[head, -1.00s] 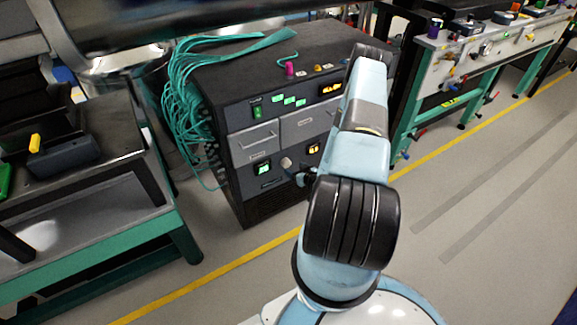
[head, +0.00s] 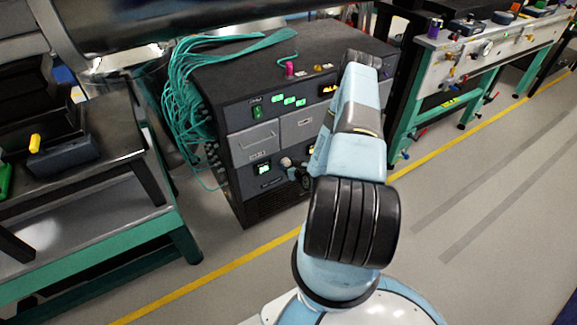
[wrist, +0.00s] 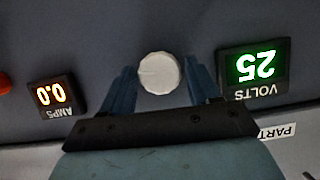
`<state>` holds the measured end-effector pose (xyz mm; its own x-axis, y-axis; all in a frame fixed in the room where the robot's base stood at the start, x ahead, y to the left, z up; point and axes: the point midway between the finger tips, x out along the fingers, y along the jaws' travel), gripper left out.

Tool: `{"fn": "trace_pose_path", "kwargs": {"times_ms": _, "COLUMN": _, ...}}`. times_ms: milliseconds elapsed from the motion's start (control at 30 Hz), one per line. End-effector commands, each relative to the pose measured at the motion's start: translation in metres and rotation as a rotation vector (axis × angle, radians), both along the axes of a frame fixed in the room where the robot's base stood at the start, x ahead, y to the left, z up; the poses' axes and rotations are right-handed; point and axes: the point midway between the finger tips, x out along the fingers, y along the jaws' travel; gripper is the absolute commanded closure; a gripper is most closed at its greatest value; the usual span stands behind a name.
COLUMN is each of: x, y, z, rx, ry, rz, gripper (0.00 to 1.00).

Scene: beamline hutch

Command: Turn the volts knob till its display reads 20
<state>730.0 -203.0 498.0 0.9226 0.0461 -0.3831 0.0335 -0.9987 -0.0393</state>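The white round volts knob (wrist: 160,73) is on the dark panel in the wrist view, between my two fingers. It also shows in the head view (head: 286,162) as a pale dot. My gripper (wrist: 161,80) is open, with one blue finger on each side of the knob and a narrow gap on both sides. In the head view my gripper (head: 299,177) is dark and just right of the knob, partly hidden by my arm. The green volts display (wrist: 253,65) appears upside down in the wrist view and reads 25. It glows in the head view (head: 263,168).
The orange amps display (wrist: 50,95) reads 0.0, upside down. A red round part (wrist: 3,83) shows at the wrist view's left edge. Teal cables (head: 185,90) hang on the cabinet's left side. A dark bench (head: 90,190) stands left; the floor right of my arm is clear.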

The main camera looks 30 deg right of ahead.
Motion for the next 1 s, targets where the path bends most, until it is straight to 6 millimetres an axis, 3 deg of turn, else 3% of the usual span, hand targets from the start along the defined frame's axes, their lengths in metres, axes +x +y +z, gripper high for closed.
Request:
{"fn": "trace_pose_path", "kwargs": {"times_ms": 433, "x": -0.0001, "y": -0.0002, "z": 0.0002, "rx": 0.000, "ry": 0.000, "rz": 0.000, "gripper": 0.83}}
{"fn": "trace_pose_path", "kwargs": {"times_ms": 667, "x": 0.0002, "y": 0.0020, "z": -0.0001, "rx": -0.061, "ry": -0.001, "rz": 0.002, "gripper": 0.83}}
{"fn": "trace_pose_path", "kwargs": {"times_ms": 1000, "x": 0.0002, "y": 0.0040, "z": -0.0005, "rx": -0.315, "ry": -0.011, "rz": 0.003, "gripper": 0.83}}
